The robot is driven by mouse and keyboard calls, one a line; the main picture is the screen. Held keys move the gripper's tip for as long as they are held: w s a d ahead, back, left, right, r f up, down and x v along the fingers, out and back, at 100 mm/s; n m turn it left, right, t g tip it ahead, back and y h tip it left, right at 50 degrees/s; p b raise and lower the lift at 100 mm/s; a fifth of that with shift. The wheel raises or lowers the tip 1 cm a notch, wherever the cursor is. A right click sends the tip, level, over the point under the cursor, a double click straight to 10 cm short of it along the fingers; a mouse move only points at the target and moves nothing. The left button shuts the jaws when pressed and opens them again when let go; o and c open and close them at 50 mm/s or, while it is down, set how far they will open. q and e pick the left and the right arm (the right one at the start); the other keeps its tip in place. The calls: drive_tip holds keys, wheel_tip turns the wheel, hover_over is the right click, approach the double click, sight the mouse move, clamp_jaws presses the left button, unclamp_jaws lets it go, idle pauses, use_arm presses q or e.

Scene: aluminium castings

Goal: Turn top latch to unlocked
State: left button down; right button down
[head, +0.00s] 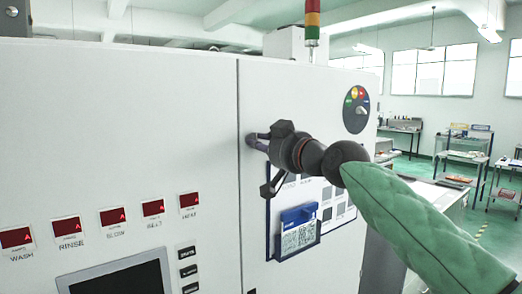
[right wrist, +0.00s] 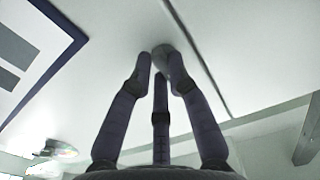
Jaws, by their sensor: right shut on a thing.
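My right gripper (head: 262,141) reaches in from the right to the white cabinet door, near the seam between the two front panels. The top latch (right wrist: 165,54) shows as a grey rounded piece between my fingertips in the right wrist view, beside the dark seam. My right gripper (right wrist: 160,70) is shut on it there. In the head view the fingers hide most of the latch, so I cannot tell which way it is turned. My left gripper is not in view.
The cabinet's left panel (head: 120,120) carries several red displays (head: 67,226) and a dark screen (head: 120,280). A blue-framed chart with a blue-and-white card holder (head: 299,230) hangs below my right gripper. A round coloured dial (head: 356,109) is at upper right. Benches stand far behind.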

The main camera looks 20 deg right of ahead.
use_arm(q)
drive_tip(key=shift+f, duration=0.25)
use_arm(e)
drive_tip(key=shift+n, duration=0.4)
drive_tip(key=c, duration=1.2)
unclamp_jaws()
drive_tip(key=shift+s, duration=0.1)
drive_tip(key=v, duration=1.1)
drive_tip(key=shift+s+d, duration=0.15)
drive_tip(key=shift+s, duration=0.2)
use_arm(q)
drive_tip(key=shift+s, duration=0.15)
